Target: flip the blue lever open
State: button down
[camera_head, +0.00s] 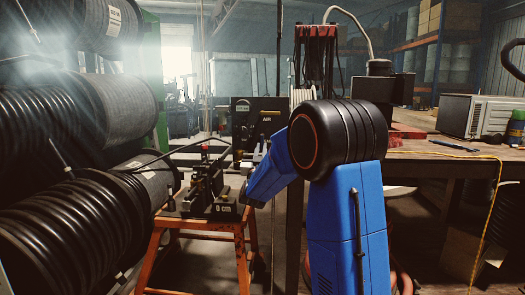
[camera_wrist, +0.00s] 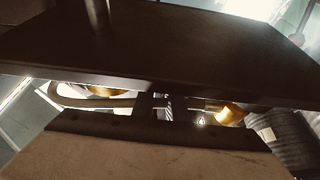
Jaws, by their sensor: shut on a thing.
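My gripper (camera_head: 247,168) is at the end of my blue arm, at the right side of the black bench machine (camera_head: 205,183) in the head view. In the wrist view my gripper (camera_wrist: 155,105) fills the top and bottom of the picture with its dark and tan faces. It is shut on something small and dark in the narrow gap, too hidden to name. I cannot make out a blue lever in either view; my arm and gripper may cover it.
Large black hose reels (camera_head: 70,215) crowd the left. A wooden workbench (camera_head: 455,152) fills the right. The wrist view shows a brass-coloured fitting (camera_wrist: 230,114).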

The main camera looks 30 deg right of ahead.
jog(key=c, duration=1.8)
grip_release()
jog(key=shift+o, duration=0.2)
jog(key=shift+a, duration=0.1)
jog(key=v, duration=1.7)
jog(key=shift+s+a+f, duration=0.1)
jog(key=shift+a, duration=0.05)
